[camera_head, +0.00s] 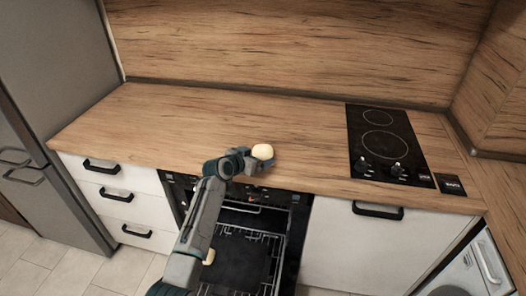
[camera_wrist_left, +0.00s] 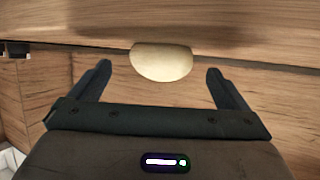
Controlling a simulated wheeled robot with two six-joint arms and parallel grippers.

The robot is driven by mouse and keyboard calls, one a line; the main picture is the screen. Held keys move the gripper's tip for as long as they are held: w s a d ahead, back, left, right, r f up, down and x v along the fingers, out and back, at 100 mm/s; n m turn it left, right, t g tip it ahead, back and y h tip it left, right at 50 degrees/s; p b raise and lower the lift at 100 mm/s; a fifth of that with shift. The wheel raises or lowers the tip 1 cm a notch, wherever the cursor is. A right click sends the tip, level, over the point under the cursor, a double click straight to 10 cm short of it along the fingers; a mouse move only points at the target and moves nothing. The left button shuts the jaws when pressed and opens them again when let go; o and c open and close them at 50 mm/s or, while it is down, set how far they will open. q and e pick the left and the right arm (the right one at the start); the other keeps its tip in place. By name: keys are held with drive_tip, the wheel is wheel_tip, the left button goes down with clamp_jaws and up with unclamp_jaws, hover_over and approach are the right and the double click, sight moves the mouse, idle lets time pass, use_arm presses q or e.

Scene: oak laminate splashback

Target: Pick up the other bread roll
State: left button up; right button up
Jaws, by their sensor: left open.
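A pale, rounded bread roll (camera_head: 263,152) is at the wooden counter near its front edge. It also shows in the left wrist view (camera_wrist_left: 161,62), ahead of and between the two fingers. My left gripper (camera_head: 264,164) is open, right by the roll, with its fingers spread to either side in the wrist view. No contact with the roll is clear. A second pale roll (camera_head: 209,257) shows low down at the open oven, partly hidden by my left arm. My right gripper is out of view.
The open oven (camera_head: 294,225) with wire racks and a dark tray lies below the counter (camera_head: 200,118). A black hob (camera_head: 385,144) is on the right of the counter. A fridge (camera_head: 60,80) stands at left. The counter's left part is clear.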

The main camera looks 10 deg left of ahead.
sight(259, 153)
use_arm(q)
drive_tip(key=shift+p+x, duration=0.45)
drive_tip(key=shift+x, duration=1.55)
drive_tip(key=shift+a+r, duration=0.1)
drive_tip(key=shift+r, duration=0.05)
drive_tip(key=shift+c, duration=0.3)
drive_tip(key=c, duration=1)
